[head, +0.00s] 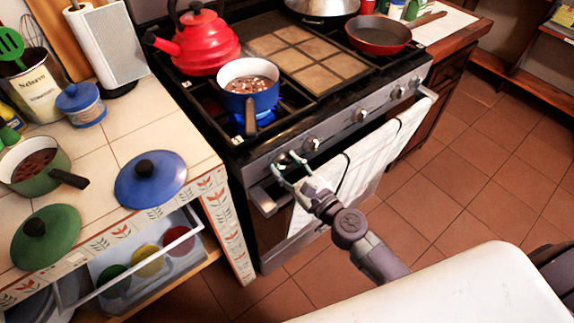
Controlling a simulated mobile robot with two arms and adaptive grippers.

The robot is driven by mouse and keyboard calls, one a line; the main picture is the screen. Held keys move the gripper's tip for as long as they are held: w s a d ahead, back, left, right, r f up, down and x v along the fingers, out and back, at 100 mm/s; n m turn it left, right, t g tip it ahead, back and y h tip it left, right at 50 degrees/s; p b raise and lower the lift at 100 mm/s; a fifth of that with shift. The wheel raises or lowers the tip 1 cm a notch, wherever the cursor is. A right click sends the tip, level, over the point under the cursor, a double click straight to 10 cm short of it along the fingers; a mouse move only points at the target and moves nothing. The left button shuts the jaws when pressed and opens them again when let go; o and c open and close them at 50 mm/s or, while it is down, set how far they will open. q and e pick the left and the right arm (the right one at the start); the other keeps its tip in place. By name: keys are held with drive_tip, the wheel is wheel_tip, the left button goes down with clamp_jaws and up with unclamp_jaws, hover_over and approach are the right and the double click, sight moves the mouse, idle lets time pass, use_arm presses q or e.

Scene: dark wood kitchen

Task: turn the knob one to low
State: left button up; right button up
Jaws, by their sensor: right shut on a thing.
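The stove (340,125) stands in the middle of the head view, with a row of knobs along its front panel. My right gripper (286,162) reaches in from the lower right. Its fingers are around the leftmost knob (284,158) and shut on it, partly hiding it. The other knobs, such as the second one (312,144), are free. A blue flame (240,118) burns under the blue pot (250,101) on the front left burner. The knob's exact setting cannot be read. My left gripper is not in view.
A red kettle (205,45) and a red pan (379,34) stand on the stove. A towel (350,175) hangs on the oven door just below my gripper. An open drawer (135,262) with bowls is at the lower left. The tiled floor (480,170) at the right is clear.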

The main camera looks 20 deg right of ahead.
drive_tip(key=n, duration=0.4)
drive_tip(key=shift+a, duration=0.1)
drive_tip(key=n, duration=0.4)
drive_tip(key=shift+a+f+n+p, duration=0.15)
drive_tip(key=shift+n+p, duration=0.25)
drive_tip(key=shift+n, duration=1.55)
drive_tip(key=shift+d+f+n+p, duration=0.1)
drive_tip(key=shift+n+p, duration=0.25)
drive_tip(key=shift+n, duration=1.6)
drive_tip(key=o, duration=1.1)
drive_tip(key=shift+o, duration=0.2)
drive_tip(key=shift+s, duration=0.15)
